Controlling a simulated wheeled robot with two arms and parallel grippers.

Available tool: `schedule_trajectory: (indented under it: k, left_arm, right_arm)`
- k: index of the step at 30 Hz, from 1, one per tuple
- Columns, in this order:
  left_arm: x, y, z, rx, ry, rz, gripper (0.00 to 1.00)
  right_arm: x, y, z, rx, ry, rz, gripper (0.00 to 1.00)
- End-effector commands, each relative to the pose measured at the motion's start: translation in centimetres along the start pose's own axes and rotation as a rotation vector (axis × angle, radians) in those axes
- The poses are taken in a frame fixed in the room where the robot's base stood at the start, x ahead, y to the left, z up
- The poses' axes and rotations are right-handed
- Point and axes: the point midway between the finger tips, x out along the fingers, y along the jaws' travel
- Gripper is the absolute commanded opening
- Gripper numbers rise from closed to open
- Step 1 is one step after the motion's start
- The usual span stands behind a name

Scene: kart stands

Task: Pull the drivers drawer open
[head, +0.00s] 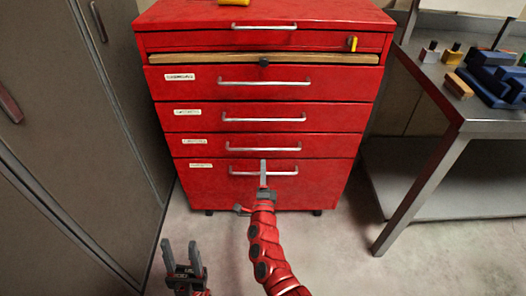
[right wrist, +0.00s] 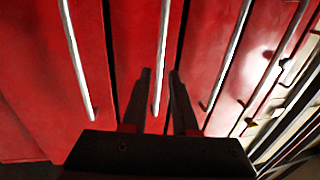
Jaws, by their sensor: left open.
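The red cabinet (head: 335,92) has several drawers with pale labels too small to read, so I cannot tell which is the drivers drawer. All the drawers look shut. My right gripper (head: 263,165) points at the lower drawers, its fingertips just below the second-lowest handle (head: 243,149) and in front of the bottom handle (head: 285,173). In the right wrist view its fingers (right wrist: 160,75) stand apart, with one handle bar (right wrist: 163,45) between them; I see no grip on it. My left gripper (head: 181,250) is open and empty, low above the floor.
A grey locker (head: 95,130) stands close on the left. A metal table (head: 440,85) with blue parts (head: 495,75) stands on the right. The floor before the cabinet is clear.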

Motion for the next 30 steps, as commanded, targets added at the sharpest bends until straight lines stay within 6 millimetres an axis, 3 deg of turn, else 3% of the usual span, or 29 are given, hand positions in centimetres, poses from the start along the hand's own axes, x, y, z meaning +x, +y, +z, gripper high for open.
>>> schedule_trajectory:
  k: [9, 15, 27, 30]
  left_arm:
    - [-2.2, 0.1, 0.4, 0.000, 0.000, 0.000, 0.50]
    - [-3.1, 0.1, 0.5, 0.000, 0.000, 0.000, 0.50]
    - [-3.2, 0.2, 0.6, 0.000, 0.000, 0.000, 0.50]
    - [-3.2, 0.2, 0.6, 0.000, 0.000, 0.000, 0.50]
  right_arm:
    - [5.9, 0.1, 0.1, 0.001, 0.000, -0.003, 0.27]
    - [7.8, 0.1, 0.1, -0.002, -0.001, -0.003, 0.27]
    - [8.3, 0.0, 0.0, 0.000, 0.000, 0.000, 0.27]
    - [8.3, 0.0, 0.0, -0.001, 0.000, -0.001, 0.11]
